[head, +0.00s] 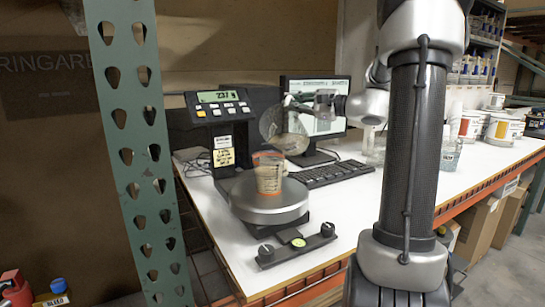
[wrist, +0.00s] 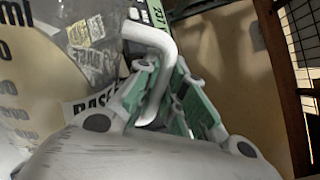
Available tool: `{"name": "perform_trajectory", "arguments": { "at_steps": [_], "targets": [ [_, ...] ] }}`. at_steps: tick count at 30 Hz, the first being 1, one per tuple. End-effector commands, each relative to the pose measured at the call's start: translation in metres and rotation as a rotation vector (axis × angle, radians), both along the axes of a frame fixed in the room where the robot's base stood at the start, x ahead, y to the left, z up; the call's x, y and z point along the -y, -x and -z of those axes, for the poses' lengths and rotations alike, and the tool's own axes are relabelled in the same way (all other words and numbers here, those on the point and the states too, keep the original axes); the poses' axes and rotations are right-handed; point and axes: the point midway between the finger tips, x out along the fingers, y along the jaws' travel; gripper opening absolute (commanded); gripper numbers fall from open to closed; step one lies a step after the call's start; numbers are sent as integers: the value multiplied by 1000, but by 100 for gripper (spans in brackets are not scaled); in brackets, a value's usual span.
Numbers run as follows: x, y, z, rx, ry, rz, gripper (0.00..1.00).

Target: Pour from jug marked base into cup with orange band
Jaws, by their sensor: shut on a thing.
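My gripper (head: 322,100) is shut on the handle of a clear jug (head: 283,130). The jug is tilted, held above and slightly right of the cup with the orange band (head: 268,174). The cup stands upright on the round scale plate (head: 262,208) and looks filled with something beige. In the wrist view, the green-padded fingers of my gripper (wrist: 170,90) are around the white handle (wrist: 150,42). A label partly reading "BASE" (wrist: 92,106) shows beside it, partly hidden by a finger. I cannot make out a stream between jug and cup.
The scale's display (head: 217,96) appears to read 237. A monitor (head: 318,95) and keyboard (head: 325,173) stand behind and right of the scale. A green perforated post (head: 135,150) rises at front left. Several paint containers (head: 500,128) stand at the table's right.

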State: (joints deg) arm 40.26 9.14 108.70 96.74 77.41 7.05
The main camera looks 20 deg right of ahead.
Motion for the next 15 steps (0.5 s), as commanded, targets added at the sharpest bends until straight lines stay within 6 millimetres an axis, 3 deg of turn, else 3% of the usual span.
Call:
{"name": "perform_trajectory", "arguments": {
  "at_steps": [15],
  "targets": [
    [-2,2,-4,16,20,0,0]
  ]
}}
